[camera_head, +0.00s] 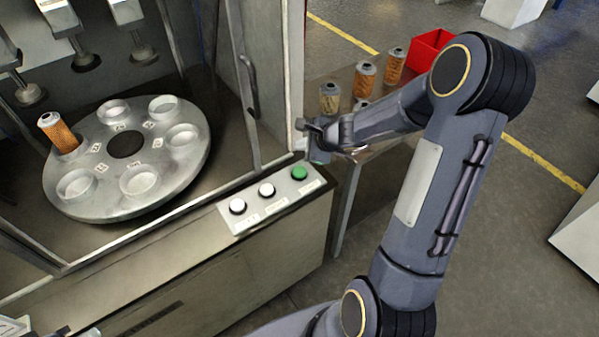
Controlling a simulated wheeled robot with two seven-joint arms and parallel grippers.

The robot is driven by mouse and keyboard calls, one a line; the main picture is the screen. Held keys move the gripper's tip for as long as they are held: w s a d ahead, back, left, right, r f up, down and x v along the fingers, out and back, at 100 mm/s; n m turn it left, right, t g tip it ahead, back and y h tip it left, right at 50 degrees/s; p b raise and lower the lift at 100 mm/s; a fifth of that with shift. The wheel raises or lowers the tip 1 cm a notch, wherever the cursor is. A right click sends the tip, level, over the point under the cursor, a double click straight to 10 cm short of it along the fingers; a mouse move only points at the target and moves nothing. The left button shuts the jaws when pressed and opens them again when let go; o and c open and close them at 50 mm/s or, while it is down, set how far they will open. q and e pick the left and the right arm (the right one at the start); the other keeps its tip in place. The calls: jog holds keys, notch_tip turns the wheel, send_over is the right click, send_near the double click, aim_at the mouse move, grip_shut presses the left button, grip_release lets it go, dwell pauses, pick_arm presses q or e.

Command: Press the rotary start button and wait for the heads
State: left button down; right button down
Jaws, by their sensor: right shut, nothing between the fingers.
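A control panel (276,200) on the machine's front ledge carries a green button (299,173), a white button (266,190) and another pale button (238,206) in a dark ring. Their labels are too small to read. My right gripper (316,148) is shut and empty, just behind and to the right of the green button; whether it touches the panel cannot be told. The round turntable (127,144) inside the machine has several cups, and one orange cartridge (58,132) stands at its left side. Several heads (86,58) hang above. A piece at the bottom left corner may be my left gripper.
A metal door frame (296,75) stands upright just left of my right gripper. Several cartridges (366,78) and a red bin (430,50) stand on a side table behind my right arm. Open floor with a yellow line lies to the right.

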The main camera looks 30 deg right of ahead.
aim_at(302, 173)
notch_tip(302, 173, down, 7)
jog(key=b, duration=0.6)
jog(key=shift+f, duration=0.15)
jog(key=shift+f+b, duration=0.25)
jog(key=shift+b, duration=0.2)
dwell(1.1)
jog(key=shift+f+b, duration=0.35)
jog(key=shift+b, duration=0.15)
jog(key=shift+f+b, duration=0.65)
jog(key=shift+b, duration=0.05)
dwell(0.6)
jog(key=shift+r, duration=0.15)
jog(key=shift+r+p, duration=0.85)
jog(key=shift+p, duration=0.05)
